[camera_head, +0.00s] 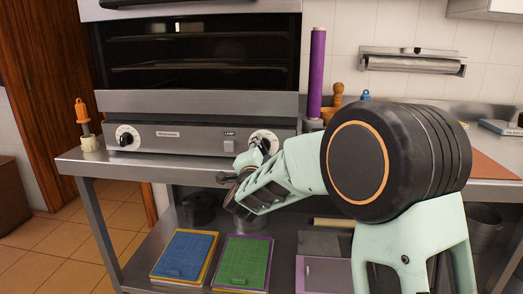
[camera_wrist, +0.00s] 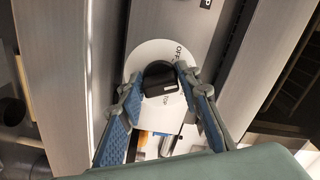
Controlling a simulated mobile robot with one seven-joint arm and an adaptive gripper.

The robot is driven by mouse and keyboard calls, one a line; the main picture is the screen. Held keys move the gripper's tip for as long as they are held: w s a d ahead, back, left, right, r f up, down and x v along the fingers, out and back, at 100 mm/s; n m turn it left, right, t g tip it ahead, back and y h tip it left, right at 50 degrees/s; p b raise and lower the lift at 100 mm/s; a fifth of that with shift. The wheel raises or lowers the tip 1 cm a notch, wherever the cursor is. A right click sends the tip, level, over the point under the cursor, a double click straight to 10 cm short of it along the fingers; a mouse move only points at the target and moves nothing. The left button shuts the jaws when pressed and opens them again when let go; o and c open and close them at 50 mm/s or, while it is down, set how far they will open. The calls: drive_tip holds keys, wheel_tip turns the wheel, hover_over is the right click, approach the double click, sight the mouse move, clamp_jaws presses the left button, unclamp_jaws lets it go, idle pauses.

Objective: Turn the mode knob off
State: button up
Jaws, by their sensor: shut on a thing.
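The right knob's white dial (camera_wrist: 147,50) carries the letters OFF and TOP in the wrist view. I take this black knob (camera_wrist: 158,78) as the mode knob. My gripper (camera_wrist: 158,84) is shut on it, with one blue-padded finger on each side. In the head view my gripper (camera_head: 252,158) is at the right end of the panel and partly covers this knob. The knob's exact pointing direction is hard to read.
A second knob (camera_head: 126,137) is at the panel's left end, with a small switch (camera_head: 229,146) nearer the right. A purple roll (camera_head: 316,75) stands right of the grill. Green (camera_head: 243,262) and blue (camera_head: 187,254) boards lie on the lower shelf.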

drive_tip(key=n, duration=0.4)
drive_tip(key=shift+n+p, duration=0.3)
drive_tip(key=shift+p, duration=0.1)
drive_tip(key=shift+n+p, duration=0.45)
drive_tip(key=shift+n, duration=1.15)
drive_tip(key=shift+d+f, duration=0.1)
drive_tip(key=o, duration=1.1)
drive_tip(key=shift+c, duration=0.2)
drive_tip(key=shift+s, duration=0.1)
drive_tip(key=s, duration=1.2)
drive_tip(key=shift+a, duration=0.2)
drive_tip(key=shift+w, duration=0.1)
